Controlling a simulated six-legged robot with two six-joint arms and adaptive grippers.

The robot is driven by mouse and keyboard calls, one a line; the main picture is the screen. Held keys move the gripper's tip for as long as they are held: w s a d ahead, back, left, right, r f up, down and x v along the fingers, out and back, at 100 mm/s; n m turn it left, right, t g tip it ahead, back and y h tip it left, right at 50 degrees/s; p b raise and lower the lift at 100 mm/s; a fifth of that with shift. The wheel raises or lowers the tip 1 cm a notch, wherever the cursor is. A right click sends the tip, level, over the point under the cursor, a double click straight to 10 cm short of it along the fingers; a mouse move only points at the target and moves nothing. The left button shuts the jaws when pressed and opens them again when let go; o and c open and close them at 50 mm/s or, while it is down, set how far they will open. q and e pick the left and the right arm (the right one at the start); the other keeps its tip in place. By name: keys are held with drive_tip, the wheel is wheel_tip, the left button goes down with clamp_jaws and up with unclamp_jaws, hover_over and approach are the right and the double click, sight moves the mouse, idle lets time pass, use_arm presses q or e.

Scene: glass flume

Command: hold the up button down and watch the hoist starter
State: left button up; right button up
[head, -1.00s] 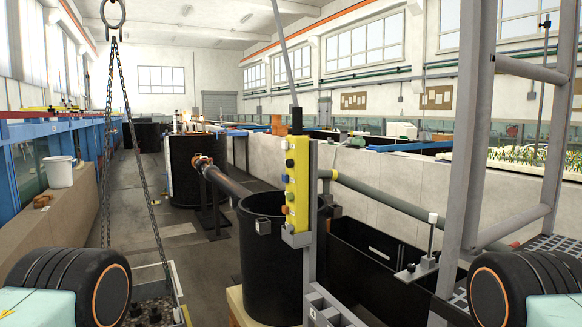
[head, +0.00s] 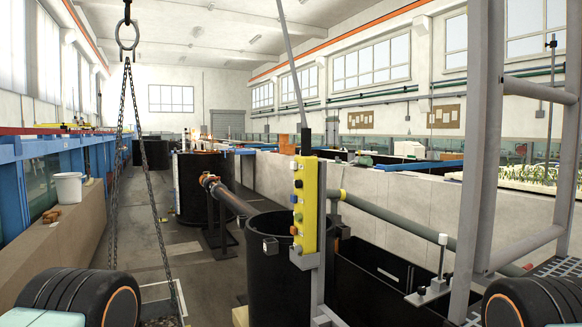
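A yellow push-button pendant (head: 310,205) stands upright at mid-picture in the head view, in a grey bracket on a grey post. Several coloured buttons run down its left side; which one is up I cannot tell. A lifting ring (head: 128,37) hangs from a dark hook at upper left. Two chains (head: 156,215) run down from it to a load cut off by the bottom edge. I cannot pick out the hoist starter. Neither gripper shows; only dark rounded parts of my arms are at the lower corners.
A black tank (head: 277,285) stands below the pendant, with a grey pipe (head: 232,200) beside it. A grey ladder frame (head: 483,150) rises at right. A white bucket (head: 68,188) sits on the left ledge. The aisle floor (head: 150,225) between is mostly clear.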

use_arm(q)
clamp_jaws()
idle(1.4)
